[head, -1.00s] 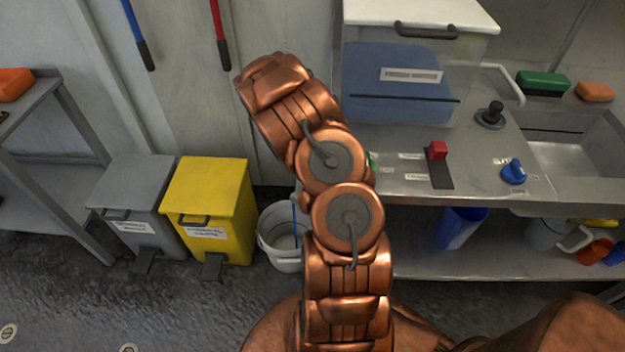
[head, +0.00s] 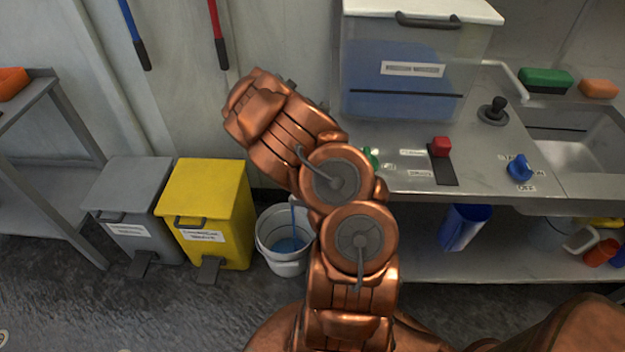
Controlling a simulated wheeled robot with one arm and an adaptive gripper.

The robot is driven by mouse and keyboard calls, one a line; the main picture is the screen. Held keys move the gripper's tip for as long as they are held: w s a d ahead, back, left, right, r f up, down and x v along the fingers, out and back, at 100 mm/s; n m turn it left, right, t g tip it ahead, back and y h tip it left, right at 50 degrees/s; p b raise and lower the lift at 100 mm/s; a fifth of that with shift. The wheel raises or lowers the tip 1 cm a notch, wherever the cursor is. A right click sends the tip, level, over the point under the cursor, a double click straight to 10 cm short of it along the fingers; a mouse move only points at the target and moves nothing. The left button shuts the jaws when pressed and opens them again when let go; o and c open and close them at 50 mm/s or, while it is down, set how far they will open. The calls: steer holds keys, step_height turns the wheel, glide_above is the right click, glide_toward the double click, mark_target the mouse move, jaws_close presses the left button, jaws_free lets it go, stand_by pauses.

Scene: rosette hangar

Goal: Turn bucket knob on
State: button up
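A green knob (head: 371,158) shows at the left end of the steel counter, mostly hidden behind my copper arm. A blue knob (head: 520,168) sits near the counter's front edge, with labels around it, one reading "OFF". I cannot tell from the labels which knob belongs to the bucket. The white bucket (head: 284,262) stands on the floor left of the counter. A thin blue stream or strip hangs into it, and blue liquid shows inside. My arm rises across the middle and bends up-left; my gripper is out of sight behind it.
A red-topped slider (head: 441,147), a black joystick (head: 493,111) and a lidded clear bin (head: 402,102) stand on the counter (head: 405,183). A sink (head: 580,150) is at right. Yellow (head: 205,200) and grey (head: 130,200) pedal bins stand left of the bucket.

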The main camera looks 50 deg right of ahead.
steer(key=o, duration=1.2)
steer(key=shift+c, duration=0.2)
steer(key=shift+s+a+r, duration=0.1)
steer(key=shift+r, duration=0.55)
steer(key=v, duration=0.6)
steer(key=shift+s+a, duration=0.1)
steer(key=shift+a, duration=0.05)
